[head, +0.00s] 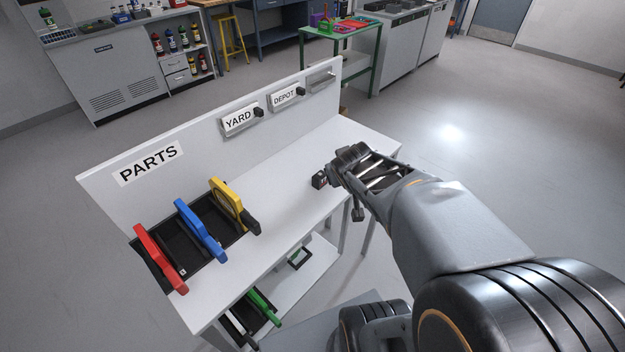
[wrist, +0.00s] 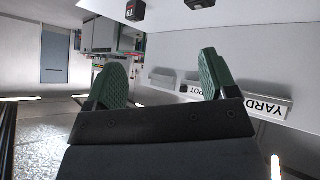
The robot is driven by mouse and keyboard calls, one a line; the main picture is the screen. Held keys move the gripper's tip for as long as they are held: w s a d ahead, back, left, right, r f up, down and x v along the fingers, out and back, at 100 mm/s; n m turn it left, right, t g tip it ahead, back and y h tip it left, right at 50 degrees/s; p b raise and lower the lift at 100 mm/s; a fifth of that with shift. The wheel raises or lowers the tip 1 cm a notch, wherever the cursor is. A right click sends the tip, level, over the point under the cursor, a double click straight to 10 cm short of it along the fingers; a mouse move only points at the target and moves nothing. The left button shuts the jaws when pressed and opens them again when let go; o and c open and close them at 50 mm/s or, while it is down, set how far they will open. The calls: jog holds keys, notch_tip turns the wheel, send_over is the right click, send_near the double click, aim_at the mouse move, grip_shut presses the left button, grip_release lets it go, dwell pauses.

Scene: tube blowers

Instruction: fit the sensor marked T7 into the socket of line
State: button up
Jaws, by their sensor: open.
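A small black block (head: 320,181) with a reddish mark stands on the white bench, just left of my gripper's end. In the wrist view, a black block (wrist: 135,10) with a red and white label lies at the top edge, partly cut off; its marking is too small to read surely. My gripper (wrist: 160,78) is open, its green pads wide apart with nothing between them; it also shows above the bench in the head view (head: 345,178). On the back panel are a YARD plate (head: 240,121) and a DEPOT plate (head: 287,96), each with a black piece at its right.
A third, blank grey plate (head: 321,79) is at the panel's right end. Red (head: 160,258), blue (head: 201,231) and yellow (head: 228,204) frames stand in a black rack under PARTS (head: 148,163). The bench middle is clear. A lower shelf holds a green-handled item (head: 263,306).

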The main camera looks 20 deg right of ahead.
jog(key=w+d+f+n+t+b, duration=0.2)
jog(key=w+d+f+t, duration=0.15)
jog(key=d, duration=0.25)
jog(key=n+t+y+b, duration=0.15)
jog(key=n+y, duration=0.25)
jog(key=y, duration=0.6)
send_near(324, 178)
jog(key=shift+g, duration=0.3)
jog(key=b+x, duration=0.1)
jog(key=x, duration=0.4)
jog(key=shift+w+f+b, duration=0.1)
jog(key=shift+b, duration=0.2)
jog(key=shift+r+b+x, duration=0.1)
jog(key=shift+b+x, duration=0.15)
jog(key=shift+x, duration=1.4)
jog(key=shift+r+b+x, duration=0.15)
jog(key=shift+b+x, duration=0.05)
jog(key=shift+x, duration=1.45)
jog(key=shift+w, duration=0.1)
jog(key=shift+c, duration=0.3)
jog(key=c, duration=0.9)
jog(key=shift+r, duration=0.1)
jog(key=shift+c, duration=0.2)
